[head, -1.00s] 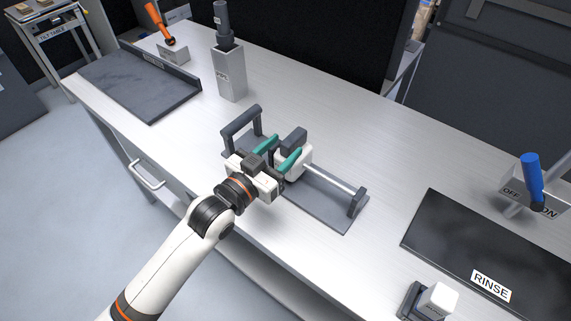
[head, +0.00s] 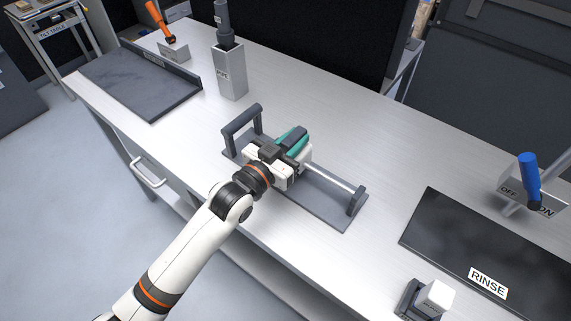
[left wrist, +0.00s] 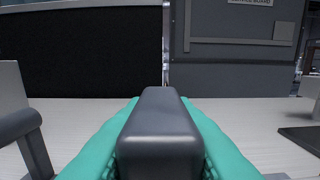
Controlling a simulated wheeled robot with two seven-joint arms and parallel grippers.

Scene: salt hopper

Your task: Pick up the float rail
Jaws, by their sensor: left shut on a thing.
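The float rail stands on the bench in the middle of the head view. It has a grey base plate (head: 325,205), a raised dark handle at its left end and a thin silver rod (head: 333,178) to a post at its right. A white block with a dark grey top (head: 296,136) sits at the rod's left part. My left gripper (head: 288,142) has its teal fingers shut on the dark top, one on each side. The left wrist view shows this dark top (left wrist: 160,130) between the fingers. The arm partly hides the white block. My right gripper is not in view.
A grey holder (head: 232,72) with a dark tool stands behind. A dark tray (head: 150,90) and an orange-handled lever (head: 160,25) are at left. A black RINSE mat (head: 450,240), blue lever (head: 529,175) and small white block (head: 436,297) are at right. The bench between is clear.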

